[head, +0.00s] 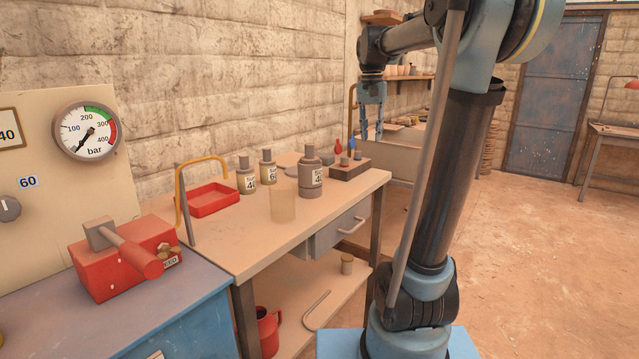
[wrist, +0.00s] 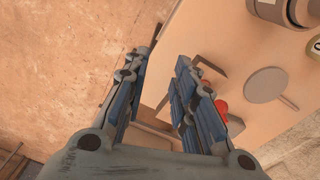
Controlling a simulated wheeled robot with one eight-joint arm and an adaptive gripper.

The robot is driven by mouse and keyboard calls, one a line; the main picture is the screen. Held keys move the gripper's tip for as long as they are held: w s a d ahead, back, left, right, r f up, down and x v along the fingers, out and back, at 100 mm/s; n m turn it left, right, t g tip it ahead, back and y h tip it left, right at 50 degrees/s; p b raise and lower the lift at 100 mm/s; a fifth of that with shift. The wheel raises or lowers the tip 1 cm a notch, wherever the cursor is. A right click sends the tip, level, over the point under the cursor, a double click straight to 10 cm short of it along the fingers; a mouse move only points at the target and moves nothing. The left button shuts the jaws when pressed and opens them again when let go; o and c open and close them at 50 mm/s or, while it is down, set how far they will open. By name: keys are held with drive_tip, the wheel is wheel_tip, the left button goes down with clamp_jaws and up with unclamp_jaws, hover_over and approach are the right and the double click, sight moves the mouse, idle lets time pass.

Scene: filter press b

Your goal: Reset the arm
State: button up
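My gripper (head: 372,132) hangs from the raised arm in the head view, pointing down, above and beyond the right end of the wooden workbench (head: 235,252). In the wrist view my gripper (wrist: 161,66) has its two blue-grey fingers spread apart. Nothing is between them; the bench edge and the floor show in the gap. My gripper appears apart from everything around it.
The bench carries a red tray (head: 208,199), a clear beaker (head: 283,205), labelled jars (head: 246,180) and a large labelled container (head: 311,176). A dark block (head: 350,169) holds small coloured items. Open floor (head: 550,250) lies to the right.

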drive_tip(key=s+d+f+n+t, duration=0.1)
drive_tip(key=s+f+n, duration=0.1)
drive_tip(key=s+f, duration=1.2)
drive_tip(key=s+d+f+n, duration=0.1)
drive_tip(key=s+f+n, duration=0.1)
drive_tip(key=s+f, duration=1.1)
wheel_tip(320, 180, down, 2)
drive_tip(key=shift+s+d+t+y, duration=0.3)
drive_tip(key=shift+s+t, duration=0.05)
drive_tip(key=shift+t, duration=0.05)
drive_tip(key=shift+w+f, duration=0.2)
drive_tip(key=shift+w, duration=0.25)
idle(0.4)
